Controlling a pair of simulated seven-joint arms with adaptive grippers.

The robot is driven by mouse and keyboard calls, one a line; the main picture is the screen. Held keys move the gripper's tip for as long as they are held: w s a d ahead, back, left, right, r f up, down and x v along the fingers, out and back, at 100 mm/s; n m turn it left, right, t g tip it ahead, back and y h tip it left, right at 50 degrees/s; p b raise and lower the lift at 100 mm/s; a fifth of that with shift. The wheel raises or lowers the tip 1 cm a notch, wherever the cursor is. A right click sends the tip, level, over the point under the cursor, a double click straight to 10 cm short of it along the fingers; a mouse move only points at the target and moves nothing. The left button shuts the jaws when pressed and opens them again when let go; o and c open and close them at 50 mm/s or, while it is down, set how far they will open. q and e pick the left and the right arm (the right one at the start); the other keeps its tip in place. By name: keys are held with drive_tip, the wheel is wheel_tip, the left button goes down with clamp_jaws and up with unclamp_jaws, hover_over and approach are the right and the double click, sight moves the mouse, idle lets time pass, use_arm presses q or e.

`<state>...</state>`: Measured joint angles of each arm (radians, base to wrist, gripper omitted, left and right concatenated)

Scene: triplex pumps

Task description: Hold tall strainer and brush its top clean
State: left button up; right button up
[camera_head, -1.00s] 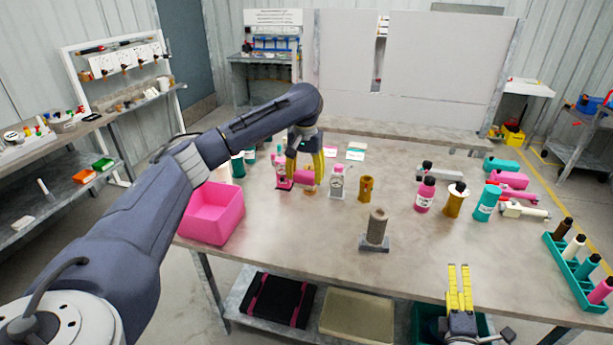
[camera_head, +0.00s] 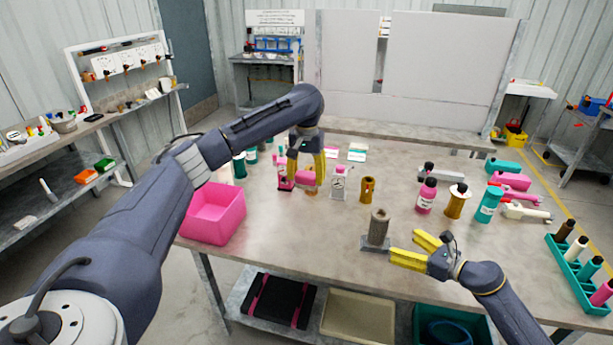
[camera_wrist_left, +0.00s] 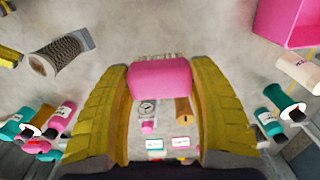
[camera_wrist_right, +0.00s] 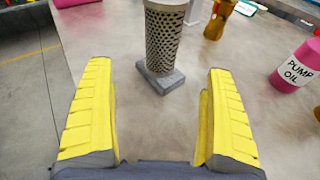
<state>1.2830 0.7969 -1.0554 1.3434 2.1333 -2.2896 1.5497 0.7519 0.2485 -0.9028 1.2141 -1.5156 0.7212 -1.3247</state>
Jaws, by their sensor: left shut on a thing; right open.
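The tall strainer (camera_head: 378,226) is a grey perforated cylinder standing upright on a grey block base near the table's front. In the right wrist view the strainer (camera_wrist_right: 164,38) stands just beyond the fingertips, its top cut off. My right gripper (camera_head: 418,248) is open and empty, to the right of the strainer and pointing at it. My left gripper (camera_head: 306,172) is shut on a pink brush (camera_wrist_left: 160,80) and holds it over the table, back left of the strainer. Bristles show at the brush's far edge in the left wrist view, where the strainer (camera_wrist_left: 62,55) is at upper left.
A pink bin (camera_head: 213,212) stands at the table's left. A pink bottle (camera_head: 425,196), an amber bottle (camera_head: 455,199) and a teal bottle (camera_head: 487,203) stand right of the strainer. A teal rack (camera_head: 577,272) is at the right edge. The table around the strainer is clear.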

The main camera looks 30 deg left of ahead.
sight(385, 238)
drive_tip(key=shift+w+d+f+n+g, duration=0.15)
drive_tip(key=shift+w+f+n+g, duration=0.1)
drive_tip(key=shift+n+g, duration=0.15)
drive_tip(key=shift+a+f, duration=0.1)
drive_tip(key=shift+a, duration=0.1)
drive_tip(key=shift+x, duration=4.7)
drive_tip(key=shift+w+f, duration=0.15)
drive_tip(key=shift+f, duration=0.05)
drive_tip(key=shift+d, duration=0.1)
drive_tip(key=c, duration=1.1)
